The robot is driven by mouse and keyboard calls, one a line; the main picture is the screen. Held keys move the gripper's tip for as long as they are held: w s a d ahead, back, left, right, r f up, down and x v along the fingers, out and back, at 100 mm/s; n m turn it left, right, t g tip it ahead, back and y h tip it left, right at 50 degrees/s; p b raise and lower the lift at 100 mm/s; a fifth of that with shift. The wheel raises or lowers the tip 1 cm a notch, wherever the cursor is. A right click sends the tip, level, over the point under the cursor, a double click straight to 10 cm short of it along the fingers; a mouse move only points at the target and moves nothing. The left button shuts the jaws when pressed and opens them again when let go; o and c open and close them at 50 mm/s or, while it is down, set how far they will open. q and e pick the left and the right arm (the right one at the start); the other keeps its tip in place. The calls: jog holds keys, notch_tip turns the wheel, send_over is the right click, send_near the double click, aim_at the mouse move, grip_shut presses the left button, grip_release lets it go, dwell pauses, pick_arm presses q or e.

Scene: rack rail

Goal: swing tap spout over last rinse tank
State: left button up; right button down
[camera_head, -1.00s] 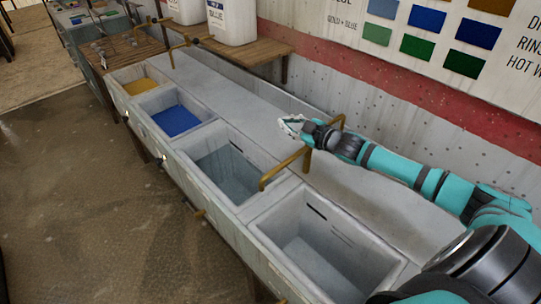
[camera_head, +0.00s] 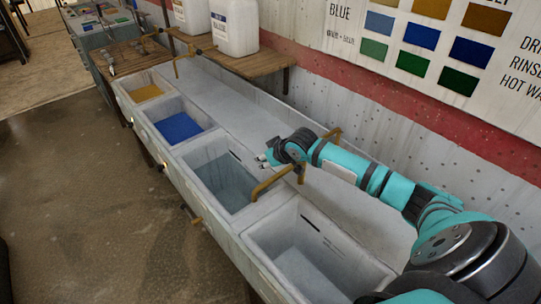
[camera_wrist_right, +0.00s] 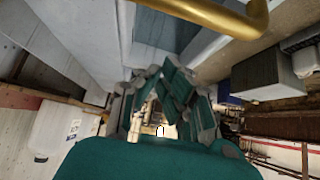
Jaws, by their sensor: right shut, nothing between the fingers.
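The brass tap spout (camera_head: 275,184) reaches out low from the wall side, with its free end at the near edge of the third tank, by the divider. The nearest tank (camera_head: 340,225) is pale and seems empty; the third tank (camera_head: 222,178) holds clear, greyish liquid. My right gripper (camera_head: 265,158) is shut and empty, low on the far side of the spout. Its fingers (camera_wrist_right: 167,105) show in the right wrist view, with a brass pipe (camera_wrist_right: 205,12) crossing the top, apart from them. Contact with the spout cannot be made out. My left gripper is out of view.
Tanks with blue liquid (camera_head: 180,127) and yellow liquid (camera_head: 147,93) lie farther along the trough. Another brass tap (camera_head: 187,52) stands beyond. A wooden shelf (camera_head: 245,64) with white jugs (camera_head: 236,27) runs along the wall. The floor (camera_head: 80,210) at left is clear.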

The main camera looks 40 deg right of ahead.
jog(key=s+f+p, duration=0.2)
jog(key=shift+s+d+f+p, duration=0.1)
jog(key=shift+d+f+p, duration=0.05)
jog(key=shift+f+p, duration=0.2)
jog(key=shift+f, duration=0.1)
